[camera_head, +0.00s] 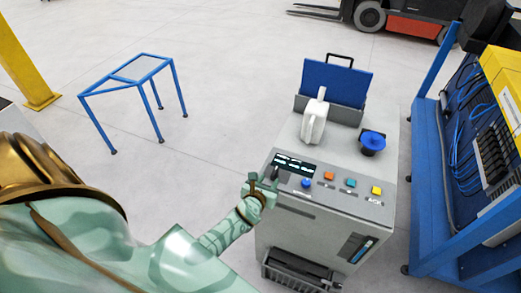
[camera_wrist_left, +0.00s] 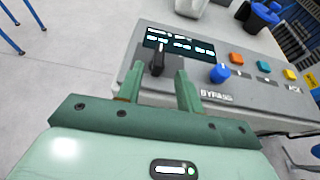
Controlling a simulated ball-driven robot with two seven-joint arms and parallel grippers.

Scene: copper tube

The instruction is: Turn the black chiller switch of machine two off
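The grey machine (camera_head: 325,212) stands in front of me, with a sloped control panel and a dark display (camera_head: 294,164); no machine number is readable. In the left wrist view, the black switch (camera_wrist_left: 157,58) stands upright below the left part of the display (camera_wrist_left: 180,46). My left gripper (camera_head: 263,182) is at the panel's left front corner. In the left wrist view it (camera_wrist_left: 158,78) is open, one finger on each side of the switch's line. The switch shows between the fingertips; whether they touch it, I cannot tell. My right gripper is not in view.
The panel also has a blue knob (camera_wrist_left: 220,73) marked BYPASS, then orange (camera_head: 329,175), teal (camera_head: 351,182) and yellow (camera_head: 376,190) buttons. A blue rack (camera_head: 428,185) stands close right.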

